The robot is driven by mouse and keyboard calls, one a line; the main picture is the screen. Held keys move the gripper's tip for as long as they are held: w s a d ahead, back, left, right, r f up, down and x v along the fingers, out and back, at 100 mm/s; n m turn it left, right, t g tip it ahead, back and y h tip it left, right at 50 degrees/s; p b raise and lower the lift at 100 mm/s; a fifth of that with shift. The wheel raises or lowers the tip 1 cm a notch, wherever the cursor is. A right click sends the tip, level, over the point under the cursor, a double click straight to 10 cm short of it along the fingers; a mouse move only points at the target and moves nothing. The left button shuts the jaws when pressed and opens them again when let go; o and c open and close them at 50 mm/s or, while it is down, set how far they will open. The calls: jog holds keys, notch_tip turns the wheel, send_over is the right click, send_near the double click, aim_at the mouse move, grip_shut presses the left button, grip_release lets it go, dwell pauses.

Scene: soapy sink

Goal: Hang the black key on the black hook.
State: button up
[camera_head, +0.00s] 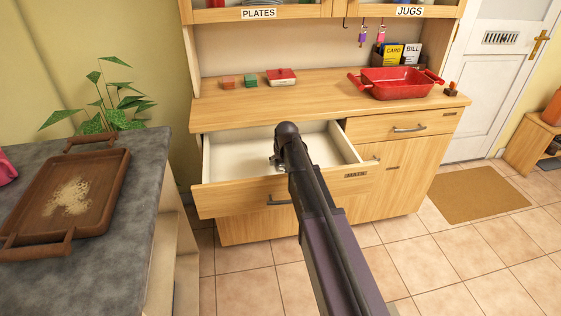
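My arm reaches from the bottom of the view to the open drawer (235,165). My gripper (277,163) is mostly hidden behind the dark arm; only a small grey part shows low over the drawer's inside, and its fingers cannot be made out. A dark hook (345,22) hangs bare under the cabinet, left of two hooks that hold a key with a purple tag (363,35) and one with a pink tag (381,33). I cannot make out a black key; the arm hides part of the drawer.
A red dish (398,84), a red butter dish (281,77), small blocks (232,82) and a card holder (396,54) stand on the dresser top (320,98). A grey counter (125,235) with a brown tray (112,185) is at the left.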

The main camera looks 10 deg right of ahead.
dwell(0.3)
jog(key=p+v, duration=1.2)
jog(key=v, duration=0.1)
jog(key=shift+s+r+p, duration=0.15)
jog(key=shift+r+p, duration=0.2)
dwell(0.3)
jog(key=shift+d, duration=0.1)
dwell(0.5)
jog(key=s+f+m+g, duration=0.1)
jog(key=s+g, duration=0.3)
jog(key=s, duration=1.9)
jog(key=shift+s+a+f+g, duration=0.15)
jog(key=shift+a+f+g, duration=0.1)
jog(key=shift+a+g, duration=0.1)
notch_tip(320, 180, up, 5)
jog(key=p, duration=0.4)
jog(key=shift+f+p, duration=0.1)
jog(key=shift+p, duration=0.25)
